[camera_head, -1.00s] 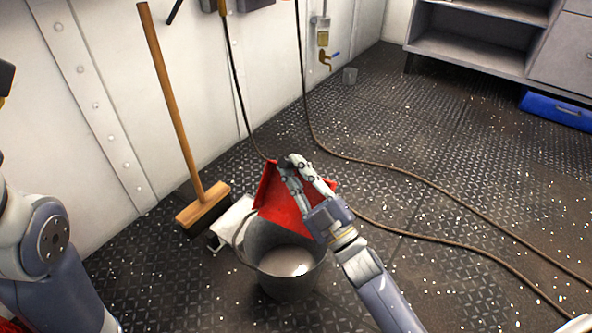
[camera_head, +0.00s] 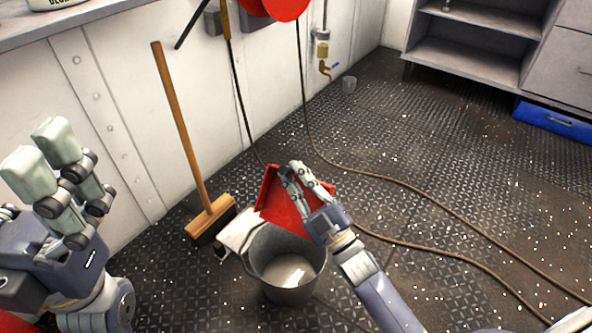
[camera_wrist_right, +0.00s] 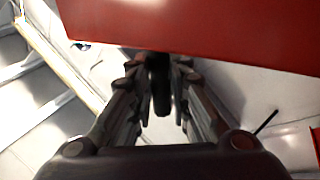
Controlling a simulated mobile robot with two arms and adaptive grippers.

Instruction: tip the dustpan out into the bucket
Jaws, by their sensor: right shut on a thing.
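The red dustpan (camera_head: 283,207) is tilted over the back rim of the grey bucket (camera_head: 293,294), which stands upright on the deck. My right gripper (camera_head: 304,174) is shut on the dustpan and partly covers it. In the right wrist view the red pan (camera_wrist_right: 200,30) fills the top, and a dark handle (camera_wrist_right: 160,88) lies between the fingers. The bucket's inside looks pale grey; whether debris lies in it I cannot tell. My left gripper (camera_head: 42,153) is raised at the left, open and empty, far from the bucket.
A broom (camera_head: 185,135) leans on the white wall behind the bucket, with a white item (camera_head: 238,228) beside its head. A brown hose (camera_head: 430,195) crosses the deck at right. Pale specks are scattered on the floor. Shelves (camera_head: 470,65) and a blue case (camera_head: 556,121) stand at the back right.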

